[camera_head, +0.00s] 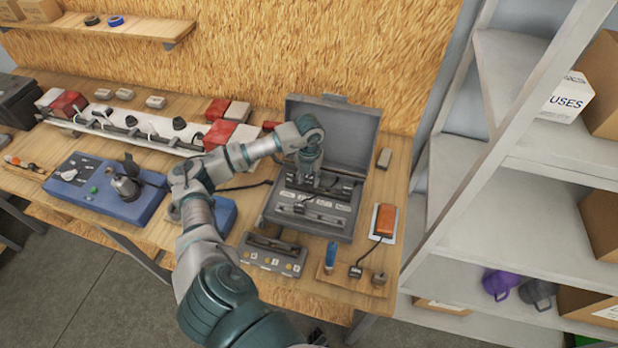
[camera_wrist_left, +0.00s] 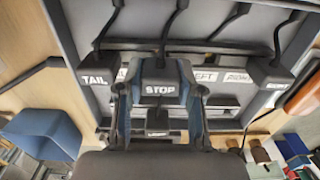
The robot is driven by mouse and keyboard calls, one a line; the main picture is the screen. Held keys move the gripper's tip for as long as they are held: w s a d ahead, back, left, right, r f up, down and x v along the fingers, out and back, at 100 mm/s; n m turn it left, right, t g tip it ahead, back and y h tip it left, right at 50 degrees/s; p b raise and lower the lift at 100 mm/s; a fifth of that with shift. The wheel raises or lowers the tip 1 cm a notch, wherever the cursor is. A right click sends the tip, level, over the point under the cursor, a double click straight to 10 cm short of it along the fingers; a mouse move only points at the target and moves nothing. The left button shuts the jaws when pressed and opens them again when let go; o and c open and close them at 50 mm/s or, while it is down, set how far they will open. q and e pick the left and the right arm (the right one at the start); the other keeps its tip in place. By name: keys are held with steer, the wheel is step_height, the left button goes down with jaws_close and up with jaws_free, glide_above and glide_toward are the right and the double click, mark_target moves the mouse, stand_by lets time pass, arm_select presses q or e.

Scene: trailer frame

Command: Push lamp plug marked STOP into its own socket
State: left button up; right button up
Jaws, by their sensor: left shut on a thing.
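My left gripper (camera_head: 306,180) reaches down into the open grey case (camera_head: 350,142) on the bench. In the left wrist view, its fingers (camera_wrist_left: 160,104) are shut on a black plug marked STOP (camera_wrist_left: 159,88), one on each side. A cable runs from this plug. Another black plug marked TAIL (camera_wrist_left: 96,70) is left of it, and another plug (camera_wrist_left: 272,74) is at the right, its marking hard to read. White labels ending in EFT (camera_wrist_left: 204,79) and partly readable as RIGHT (camera_wrist_left: 237,75) show behind. The socket under the STOP plug is hidden. My right gripper is not in view.
An orange lamp (camera_head: 385,220) lies right of the case. A grey button box (camera_head: 272,254) and a small wooden board (camera_head: 345,277) stand in front. A blue unit (camera_head: 97,189) is left. Grey shelving (camera_head: 470,215) stands at the right.

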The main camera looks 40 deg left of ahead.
arm_select(q)
steer(key=shift+f+b, duration=0.35)
steer(key=shift+f, duration=0.15)
stand_by(0.3)
steer(key=o, duration=1.4)
steer(key=shift+o, duration=0.2)
steer(key=shift+r, duration=0.1)
steer(key=shift+r+p, duration=2.65)
steer(key=shift+r, duration=0.8)
